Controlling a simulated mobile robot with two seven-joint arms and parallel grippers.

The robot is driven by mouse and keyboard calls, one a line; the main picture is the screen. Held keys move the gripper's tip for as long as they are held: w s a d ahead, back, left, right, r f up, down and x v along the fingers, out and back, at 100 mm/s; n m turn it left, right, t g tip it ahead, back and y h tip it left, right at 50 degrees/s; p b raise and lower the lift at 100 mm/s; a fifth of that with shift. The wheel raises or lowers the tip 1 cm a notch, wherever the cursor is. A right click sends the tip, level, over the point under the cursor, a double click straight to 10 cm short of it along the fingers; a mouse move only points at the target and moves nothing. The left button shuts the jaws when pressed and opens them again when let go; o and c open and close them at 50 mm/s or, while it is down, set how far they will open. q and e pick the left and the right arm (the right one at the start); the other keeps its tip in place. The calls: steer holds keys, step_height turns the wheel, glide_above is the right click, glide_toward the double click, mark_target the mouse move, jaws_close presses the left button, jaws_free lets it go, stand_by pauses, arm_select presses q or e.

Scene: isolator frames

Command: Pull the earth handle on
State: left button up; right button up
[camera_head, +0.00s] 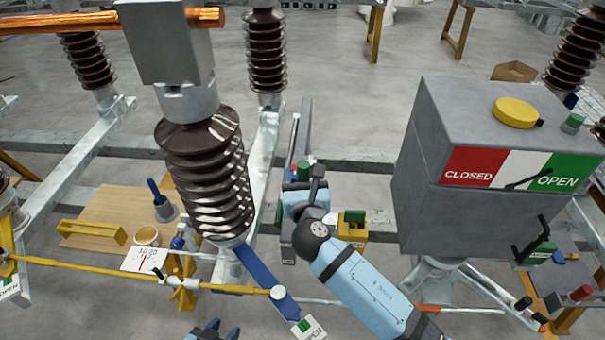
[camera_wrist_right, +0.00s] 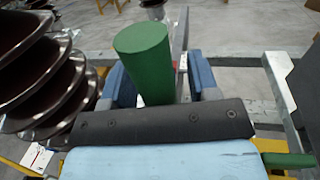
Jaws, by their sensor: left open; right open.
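A green cylindrical handle (camera_wrist_right: 143,58) stands up between the two blue fingers of my right gripper (camera_wrist_right: 163,82) in the right wrist view. The fingers are open, with a gap at least on the handle's right side; whether the left finger touches it I cannot tell. In the head view my right gripper (camera_head: 304,188) is beside the grey post behind the brown insulator, and the arm partly hides the handle. My left gripper (camera_head: 214,332) is open and empty at the bottom edge, mostly out of frame. No label marks which handle is the earth handle.
A brown ribbed insulator (camera_head: 205,175) stands left of my right gripper. A grey cabinet (camera_head: 480,170) with a CLOSED/OPEN plate stands at right. A green handle on a yellow bracket (camera_head: 352,230) is close to my right arm. A yellow rod (camera_head: 90,268) crosses at lower left.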

steer(key=shift+w, duration=0.1)
jaws_close()
steer(key=shift+s+f+b, duration=0.2)
steer(key=shift+s+b, duration=0.1)
steer(key=shift+b, duration=0.2)
arm_select(q)
step_height(320, 180, down, 16)
steer(key=w+d+b, duration=0.1)
steer(key=b, duration=1.7)
steer(key=shift+d+n, duration=0.3)
steer(key=shift+d, duration=0.05)
arm_select(e)
steer(key=s+f+n+t+y, duration=0.2)
steer(key=s+t, duration=0.4)
steer(key=s, duration=0.6)
steer(key=shift+s+f+t+y, duration=0.3)
steer(key=shift+s+f, duration=0.1)
